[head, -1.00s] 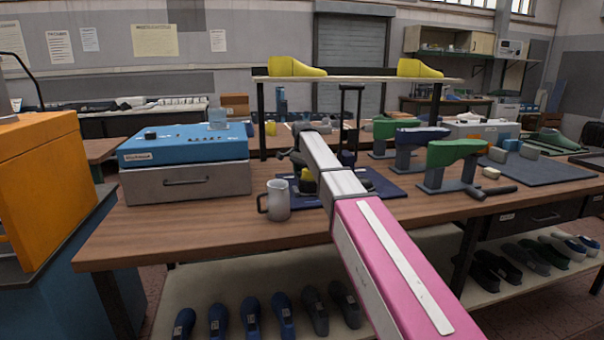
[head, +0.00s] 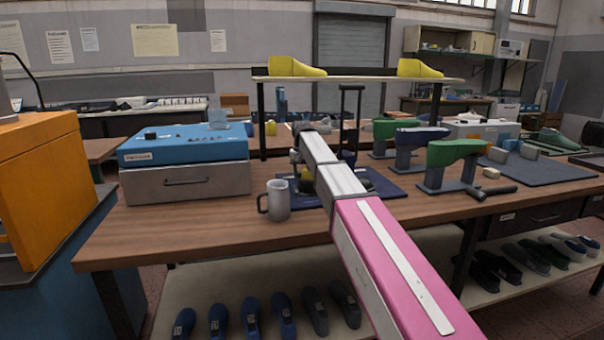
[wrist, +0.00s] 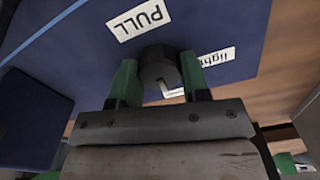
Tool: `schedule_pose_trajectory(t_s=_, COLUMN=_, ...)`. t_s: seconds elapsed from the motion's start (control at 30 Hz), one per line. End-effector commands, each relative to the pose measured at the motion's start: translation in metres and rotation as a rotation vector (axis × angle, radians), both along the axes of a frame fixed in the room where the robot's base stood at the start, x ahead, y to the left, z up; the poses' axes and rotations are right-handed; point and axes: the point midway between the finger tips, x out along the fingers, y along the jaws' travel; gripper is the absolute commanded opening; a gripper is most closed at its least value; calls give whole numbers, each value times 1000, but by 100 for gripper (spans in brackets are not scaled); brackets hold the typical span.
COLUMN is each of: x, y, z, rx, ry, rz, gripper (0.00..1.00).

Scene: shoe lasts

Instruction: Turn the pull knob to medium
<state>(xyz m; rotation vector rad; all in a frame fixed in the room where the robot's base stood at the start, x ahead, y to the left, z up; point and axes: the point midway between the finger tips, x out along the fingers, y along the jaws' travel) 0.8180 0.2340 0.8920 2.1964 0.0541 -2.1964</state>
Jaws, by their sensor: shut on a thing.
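The pull knob (wrist: 158,66) is a dark, faceted knob on a blue panel (wrist: 75,75) in the wrist view. In the head view my arm hides the knob.
A grey mug (head: 278,200) stands left of my arm on the wooden bench (head: 170,232). A blue-topped machine (head: 183,143) stands further left. Green and dark blue shoe lasts on stands (head: 452,152) are to the right. A shelf with yellow lasts (head: 296,66) rises behind.

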Motion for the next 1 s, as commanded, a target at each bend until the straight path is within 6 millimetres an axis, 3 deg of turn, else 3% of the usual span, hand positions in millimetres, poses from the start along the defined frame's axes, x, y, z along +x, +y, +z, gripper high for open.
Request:
schedule_pose_trajectory(t_s=0.3, x=0, y=0, z=0, rx=1, ry=0, rz=109, gripper=19)
schedule_pose_trajectory(t_s=0.8, x=0, y=0, z=0, rx=0, ry=0, rz=127, gripper=19)
schedule_pose_trajectory(t_s=0.83, x=0, y=0, z=0, rx=0, ry=0, rz=127, gripper=46)
schedule_pose_trajectory(t_s=0.9, x=0, y=0, z=0, rx=0, ry=0, rz=127, gripper=68)
schedule_pose_trajectory(t_s=1.0, x=0, y=0, z=0, rx=0, ry=0, rz=126, gripper=68)
